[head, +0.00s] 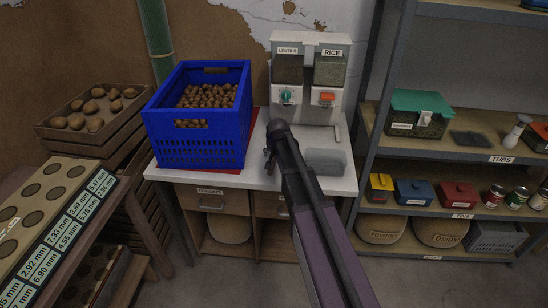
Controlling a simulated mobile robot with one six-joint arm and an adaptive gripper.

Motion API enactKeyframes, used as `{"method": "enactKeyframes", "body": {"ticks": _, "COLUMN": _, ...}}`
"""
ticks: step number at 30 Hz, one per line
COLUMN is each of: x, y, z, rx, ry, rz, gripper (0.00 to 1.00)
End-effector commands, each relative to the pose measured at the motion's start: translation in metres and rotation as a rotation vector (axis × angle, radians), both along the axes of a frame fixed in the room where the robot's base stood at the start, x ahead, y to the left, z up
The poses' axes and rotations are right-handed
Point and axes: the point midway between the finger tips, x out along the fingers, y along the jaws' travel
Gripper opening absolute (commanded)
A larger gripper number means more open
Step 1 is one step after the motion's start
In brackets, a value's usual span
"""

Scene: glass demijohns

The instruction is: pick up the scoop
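I cannot make out a scoop for certain. My arm reaches up from the bottom of the head view, over the white counter (205,176). My gripper (268,160) is at its far end, small and dark, in front of the dispenser and right of the blue crate. Its fingers are too small and dark to tell open from shut, or whether they touch anything. A grey translucent tub (326,162) lies on the counter just right of my arm. My arm hides part of the counter.
The blue crate (198,150) of nuts stands on the counter's left. The lentils and rice dispenser (309,82) stands at the back. A shelf unit (470,155) with tubs and tins is at right. Potato crate (85,140) and a hole-gauge board (48,222) are at left.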

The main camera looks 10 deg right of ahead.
Motion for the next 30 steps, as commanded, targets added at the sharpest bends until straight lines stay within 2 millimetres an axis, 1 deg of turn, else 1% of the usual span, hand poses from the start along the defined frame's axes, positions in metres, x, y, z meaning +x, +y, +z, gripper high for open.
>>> {"method": "enactKeyframes", "body": {"ticks": 5, "x": 0.003, "y": -0.001, "z": -0.009, "rx": 0.0, "ry": 0.0, "rz": 0.0, "gripper": 0.73}}
{"method": "enactKeyframes", "body": {"ticks": 18, "x": 0.016, "y": -0.002, "z": -0.042, "rx": 0.0, "ry": 0.0, "rz": -0.001, "gripper": 0.73}}
{"method": "enactKeyframes", "body": {"ticks": 23, "x": 0.019, "y": -0.002, "z": -0.047, "rx": 0.0, "ry": 0.0, "rz": -0.001, "gripper": 0.73}}
{"method": "enactKeyframes", "body": {"ticks": 30, "x": 0.02, "y": -0.002, "z": -0.047, "rx": 0.0, "ry": 0.0, "rz": -0.001, "gripper": 0.73}}
